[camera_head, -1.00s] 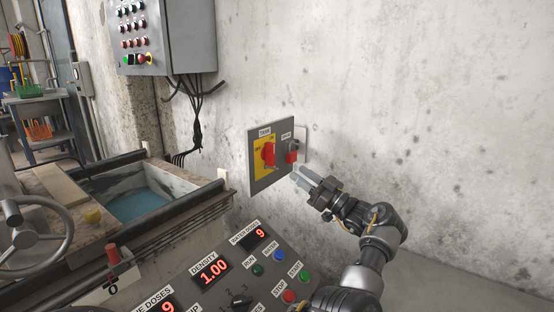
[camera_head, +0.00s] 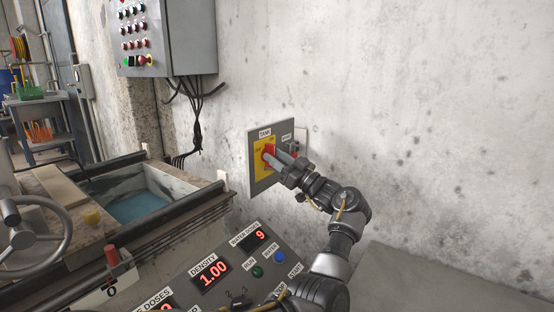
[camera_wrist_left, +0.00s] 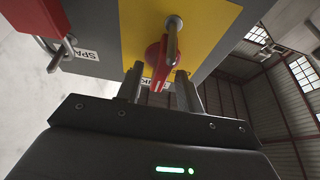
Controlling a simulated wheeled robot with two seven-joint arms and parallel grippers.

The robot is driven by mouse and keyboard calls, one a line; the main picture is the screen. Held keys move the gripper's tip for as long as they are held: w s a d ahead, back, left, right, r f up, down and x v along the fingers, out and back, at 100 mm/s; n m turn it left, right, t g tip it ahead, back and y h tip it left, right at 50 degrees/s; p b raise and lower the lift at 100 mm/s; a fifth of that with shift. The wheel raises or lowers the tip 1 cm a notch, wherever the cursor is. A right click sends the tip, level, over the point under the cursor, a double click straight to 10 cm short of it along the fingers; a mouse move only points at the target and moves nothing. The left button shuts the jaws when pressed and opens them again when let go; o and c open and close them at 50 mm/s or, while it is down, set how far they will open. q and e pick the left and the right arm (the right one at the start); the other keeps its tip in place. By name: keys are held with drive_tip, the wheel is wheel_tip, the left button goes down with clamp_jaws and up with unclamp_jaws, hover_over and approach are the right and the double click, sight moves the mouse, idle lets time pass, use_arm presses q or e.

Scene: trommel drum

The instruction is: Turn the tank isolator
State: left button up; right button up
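The tank isolator is a red rotary handle (camera_head: 269,150) on a yellow plate (camera_head: 258,168), under a label reading TANK, on a grey wall panel (camera_head: 263,186). In the left wrist view, the red handle (camera_wrist_left: 155,56) shows with a metal shackle-like bar in front of it. My left gripper (camera_head: 272,157) is at the handle. In the wrist view its two fingers (camera_wrist_left: 158,84) stand open on either side of the handle's end, with gaps visible. The head view hides part of the handle behind the fingers. My right gripper is not in view.
A control console (camera_head: 232,265) with displays and buttons stands below. A water tank (camera_head: 135,207) and handwheel (camera_head: 30,225) are at left. The wall at right is clear.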

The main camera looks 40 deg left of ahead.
use_arm(q)
clamp_jaws()
